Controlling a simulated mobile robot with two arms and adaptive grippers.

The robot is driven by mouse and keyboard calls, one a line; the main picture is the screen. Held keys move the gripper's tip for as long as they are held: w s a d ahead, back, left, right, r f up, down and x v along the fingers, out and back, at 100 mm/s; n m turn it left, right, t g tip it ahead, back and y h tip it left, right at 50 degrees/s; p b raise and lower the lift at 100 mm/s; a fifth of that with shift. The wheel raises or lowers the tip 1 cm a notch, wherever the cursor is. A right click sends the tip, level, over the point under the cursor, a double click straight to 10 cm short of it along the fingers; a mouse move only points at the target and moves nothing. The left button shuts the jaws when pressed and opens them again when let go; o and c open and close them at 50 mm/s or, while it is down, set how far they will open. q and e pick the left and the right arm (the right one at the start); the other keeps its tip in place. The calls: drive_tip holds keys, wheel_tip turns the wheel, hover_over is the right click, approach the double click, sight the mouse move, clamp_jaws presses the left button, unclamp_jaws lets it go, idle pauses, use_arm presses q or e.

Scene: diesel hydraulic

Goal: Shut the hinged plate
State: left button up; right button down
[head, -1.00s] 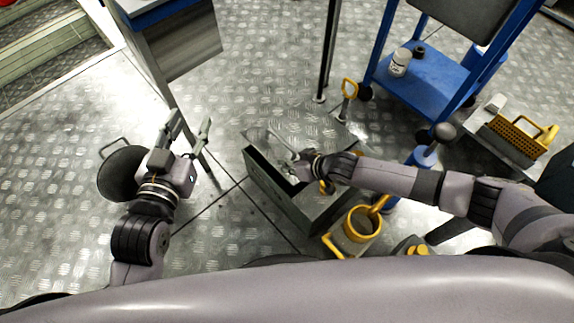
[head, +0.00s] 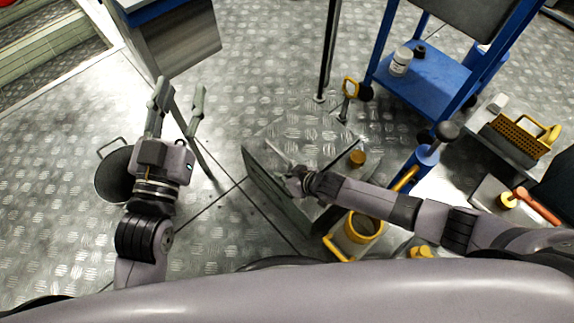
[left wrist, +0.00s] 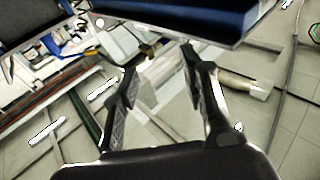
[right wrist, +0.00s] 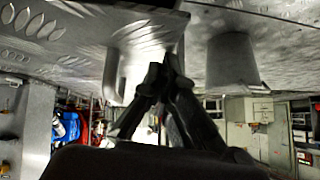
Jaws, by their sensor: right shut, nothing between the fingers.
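The hinged plate (head: 290,125) is a grey metal tread plate on top of a low metal box near the middle of the head view. How far it stands open is hard to tell. My right gripper (head: 287,177) is shut and empty at the plate's near left part. In the right wrist view the plate (right wrist: 85,30) fills the upper left, with the right fingertips (right wrist: 168,65) close to its edge; contact is unclear. My left gripper (head: 178,98) is open and empty over the floor left of the box; its spread fingers (left wrist: 160,75) show in the left wrist view.
A blue cart (head: 435,88) stands at the back right. A yellow-rimmed container (head: 361,228) is at the box's near right. A dark round pan (head: 112,172) lies beside my left arm.

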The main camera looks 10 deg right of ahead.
drive_tip(key=f, duration=0.1)
drive_tip(key=f+b, duration=0.1)
drive_tip(key=f, duration=0.1)
drive_tip(key=shift+s+a, duration=0.2)
use_arm(q)
drive_tip(key=s+r+t+h, duration=0.1)
drive_tip(key=s+r+t, duration=0.2)
drive_tip(key=r, duration=0.4)
drive_tip(key=shift+s+t+h, duration=0.2)
drive_tip(key=shift+t+h, duration=0.1)
drive_tip(key=shift+t, duration=0.6)
use_arm(e)
drive_tip(key=shift+s+d+f, duration=0.1)
